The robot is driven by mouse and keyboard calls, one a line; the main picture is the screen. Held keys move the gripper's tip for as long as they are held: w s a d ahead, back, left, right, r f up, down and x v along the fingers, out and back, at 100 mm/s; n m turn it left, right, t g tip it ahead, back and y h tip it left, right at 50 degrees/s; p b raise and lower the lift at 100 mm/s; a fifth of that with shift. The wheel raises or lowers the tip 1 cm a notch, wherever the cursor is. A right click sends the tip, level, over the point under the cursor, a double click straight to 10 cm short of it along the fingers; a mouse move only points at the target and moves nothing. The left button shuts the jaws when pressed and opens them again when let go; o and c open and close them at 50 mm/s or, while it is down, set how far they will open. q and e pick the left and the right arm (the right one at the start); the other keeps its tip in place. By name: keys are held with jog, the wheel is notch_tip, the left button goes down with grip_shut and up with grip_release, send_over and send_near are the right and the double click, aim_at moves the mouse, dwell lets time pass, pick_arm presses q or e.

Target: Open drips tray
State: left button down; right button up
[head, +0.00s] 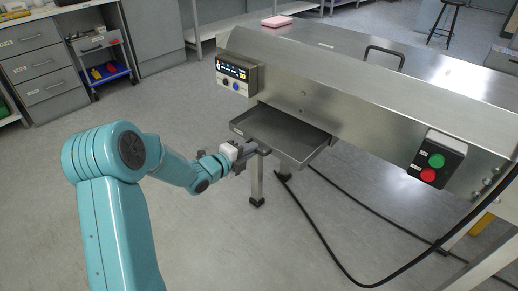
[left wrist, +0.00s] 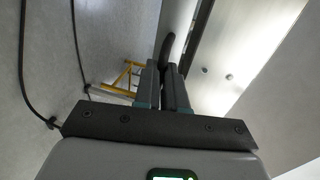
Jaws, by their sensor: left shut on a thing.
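The drips tray (head: 285,132) is a shallow grey metal tray sticking out from under the front of the steel flow wrapper (head: 340,90). Its back part is hidden under the machine. My left gripper (head: 252,149) is at the tray's front edge, shut on its dark handle. In the left wrist view, the two fingers of my left gripper (left wrist: 168,85) are close together, with the dark curved handle (left wrist: 166,46) showing at their tips. The fingers hide most of the grip. My right gripper is in neither view.
A control panel (head: 237,76) with a display and a box with a green and a red button (head: 437,158) are on the machine's front. Black cables (head: 335,252) lie on the floor below. A drawer cabinet (head: 40,70) stands at the back left. The floor before the tray is clear.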

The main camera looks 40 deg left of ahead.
pick_arm(q)
jog(key=f+b+v, duration=0.1)
jog(key=v, duration=0.5)
jog(key=shift+b, duration=0.4)
jog(key=shift+s+a, duration=0.1)
jog(key=c, duration=1.2)
grip_release()
jog(key=p+v, duration=0.3)
jog(key=v, duration=1.3)
jog(key=shift+s+a, duration=0.1)
jog(key=shift+s, duration=0.1)
